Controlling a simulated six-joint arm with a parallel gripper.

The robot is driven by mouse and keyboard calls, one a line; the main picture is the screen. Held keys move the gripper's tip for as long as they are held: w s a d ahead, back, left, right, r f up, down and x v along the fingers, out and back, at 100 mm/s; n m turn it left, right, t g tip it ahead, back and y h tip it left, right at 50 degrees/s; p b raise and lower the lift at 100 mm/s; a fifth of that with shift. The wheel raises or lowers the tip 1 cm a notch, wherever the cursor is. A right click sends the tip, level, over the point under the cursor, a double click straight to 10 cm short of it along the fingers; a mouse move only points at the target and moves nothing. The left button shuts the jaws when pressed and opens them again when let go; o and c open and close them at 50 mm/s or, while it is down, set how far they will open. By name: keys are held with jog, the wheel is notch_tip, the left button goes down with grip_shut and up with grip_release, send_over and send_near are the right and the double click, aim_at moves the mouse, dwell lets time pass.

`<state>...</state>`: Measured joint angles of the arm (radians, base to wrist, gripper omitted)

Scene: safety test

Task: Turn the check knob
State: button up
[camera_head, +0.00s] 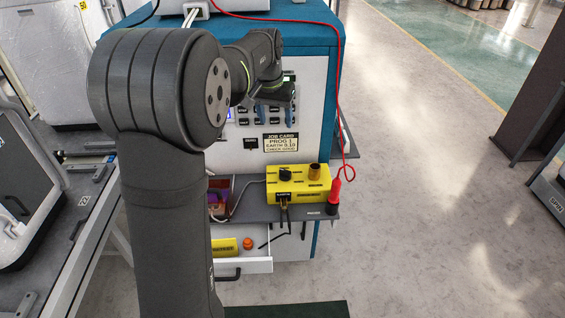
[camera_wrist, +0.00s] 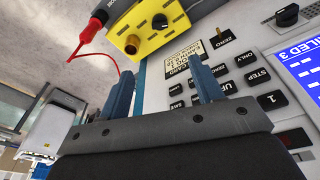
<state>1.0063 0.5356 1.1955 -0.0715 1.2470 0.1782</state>
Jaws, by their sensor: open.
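A yellow box (camera_head: 298,184) sits on the grey shelf in front of the machine. It carries a black knob (camera_head: 285,173) and a brown cylinder (camera_head: 314,171). The wrist view shows the box (camera_wrist: 152,32) upper middle, with its black knob (camera_wrist: 160,20). Another black knob (camera_wrist: 287,15) is on the machine's panel at top right of the wrist view. I cannot read which knob is labelled check. My gripper (camera_head: 270,111) is before the keypad, above the job card. Its two blue fingers (camera_wrist: 160,70) are apart, with nothing between them.
A red probe (camera_head: 335,190) stands right of the yellow box, its red cable looping up the machine's side. The job card (camera_head: 281,142) is on the machine front. Below the shelf an open drawer (camera_head: 255,265) juts out.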

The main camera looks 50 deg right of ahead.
jog(key=m+y, duration=0.2)
send_over(286, 171)
notch_tip(286, 171, down, 6)
jog(key=r, duration=0.1)
jog(key=f, duration=1.8)
jog(key=shift+w+a, duration=0.1)
jog(key=shift+a, duration=0.15)
jog(key=c, duration=1)
jog(key=shift+n, duration=0.3)
jog(key=shift+r, duration=0.1)
jog(key=n, duration=0.6)
jog(key=shift+d, duration=0.1)
jog(key=n, duration=0.5)
jog(key=shift+d+n, duration=0.1)
jog(key=shift+n, duration=0.2)
